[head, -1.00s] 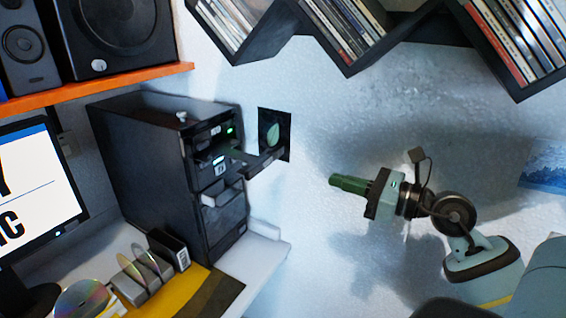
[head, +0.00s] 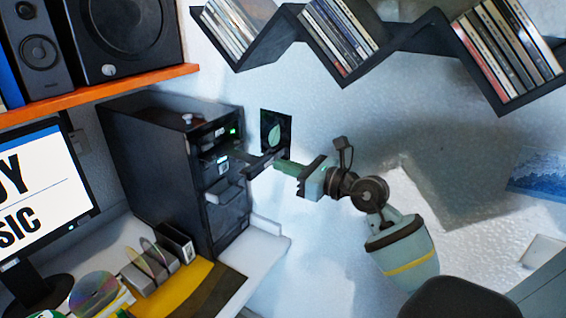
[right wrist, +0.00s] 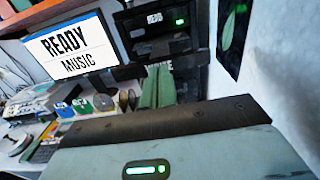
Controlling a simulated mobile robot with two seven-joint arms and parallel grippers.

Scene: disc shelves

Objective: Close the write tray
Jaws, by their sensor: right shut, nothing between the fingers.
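The black disc tower (head: 150,165) stands on the desk at left of centre in the head view. A dark tray (head: 262,159) sticks out to the right from its upper part. A second, grey drawer-like piece (head: 222,192) juts out lower down. My right gripper (head: 278,166) is shut and empty, its green fingers at the outer end of the upper tray; I cannot tell if they touch. In the right wrist view the shut fingers (right wrist: 158,86) point at the tower, by a partly hidden label that seems to read "WRITE". My left gripper is not in view.
A monitor (head: 40,200) reading "READY MUSIC" stands left of the tower. Discs in a holder (head: 150,262) stand in front. An orange shelf (head: 100,92) with speakers is above, and disc shelves (head: 345,60) hang at upper right.

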